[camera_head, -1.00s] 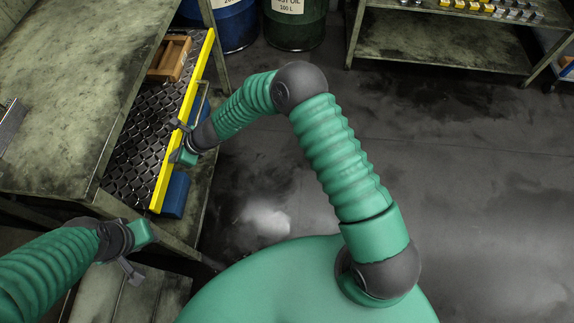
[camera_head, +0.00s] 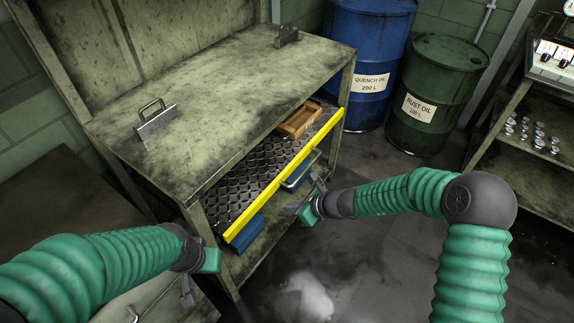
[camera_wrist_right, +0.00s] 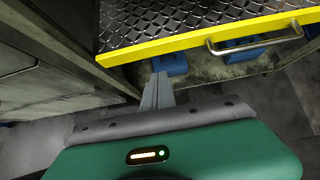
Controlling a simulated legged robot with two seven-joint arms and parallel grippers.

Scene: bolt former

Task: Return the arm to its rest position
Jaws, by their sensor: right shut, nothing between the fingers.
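My right arm reaches in from the right in the head view.
The drawer (camera_head: 250,190) is pulled out of the metal bench (camera_head: 230,85) and holds a wooden tray (camera_head: 299,120). A blue drum (camera_head: 362,50) and green drum (camera_head: 435,95) stand behind my right arm. Blue bins (camera_head: 243,233) sit below the drawer.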

